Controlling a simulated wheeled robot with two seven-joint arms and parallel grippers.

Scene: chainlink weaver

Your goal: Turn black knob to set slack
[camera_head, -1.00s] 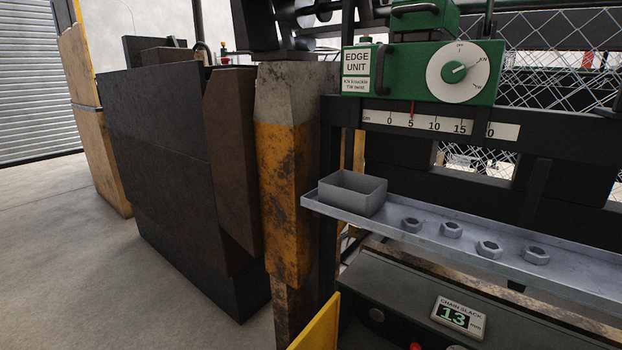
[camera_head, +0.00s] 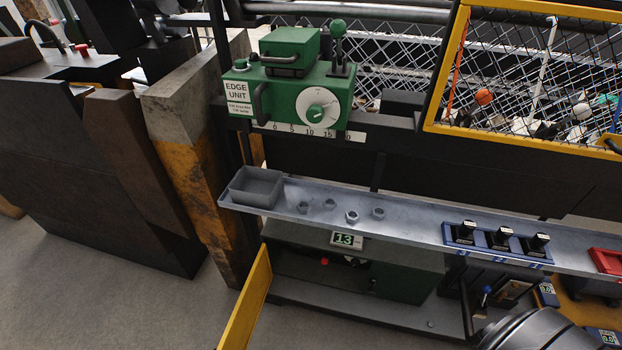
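A red button (camera_head: 324,261) shows below and left of the display. The black knob cannot be made out clearly in the shade around the display. Neither of my grippers is in view.
The grey tray (camera_head: 410,222) overhangs the cabinet and holds a grey bin (camera_head: 256,187), several nuts and a blue holder (camera_head: 497,243). A yellow panel (camera_head: 247,300) stands at the cabinet's left. The green edge unit (camera_head: 290,95) is above. A dark rounded part fills the lower right.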

